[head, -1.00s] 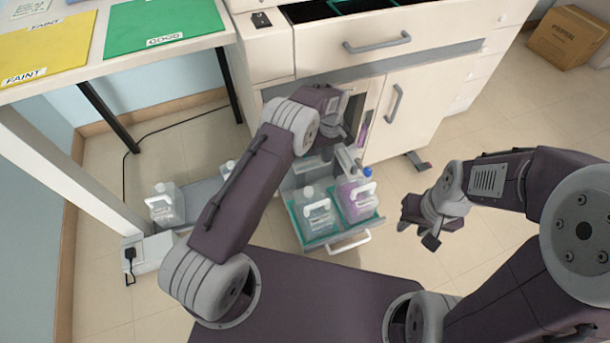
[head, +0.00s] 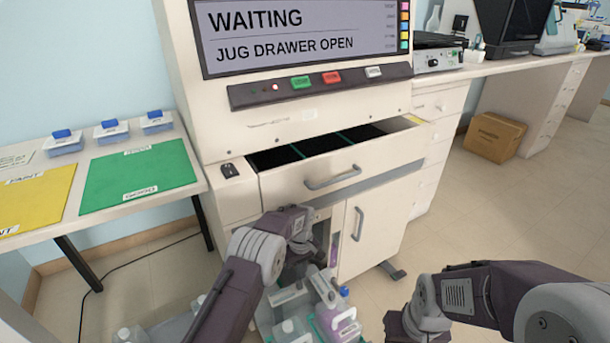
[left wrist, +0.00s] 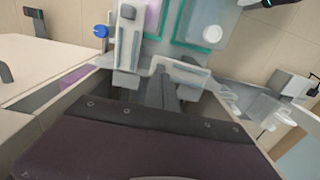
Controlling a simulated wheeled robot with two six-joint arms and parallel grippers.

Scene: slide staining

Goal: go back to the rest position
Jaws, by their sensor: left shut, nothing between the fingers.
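My left gripper (head: 300,268) is in front of the machine's open lower bay, just above the jug drawer. It is shut and empty; its fingers show dark in the left wrist view (left wrist: 166,92). My right gripper (head: 400,326) hangs low in front of the machine, right of the jugs, touching nothing; its fingertips are too unclear to tell open from shut. In the pulled-out jug drawer (left wrist: 185,72) stand a clear jug (head: 291,331) and a pink-tinted jug (head: 342,320), partly cut off by the head view's lower edge.
The staining machine (head: 240,205) has its upper drawer (head: 335,183) open; its screen (head: 300,32) reads "WAITING, JUG DRAWER OPEN". A table with a green mat (head: 138,178) and a yellow mat (head: 38,197) is at left. A cardboard box (head: 494,137) stands on the floor at right. Floor between is clear.

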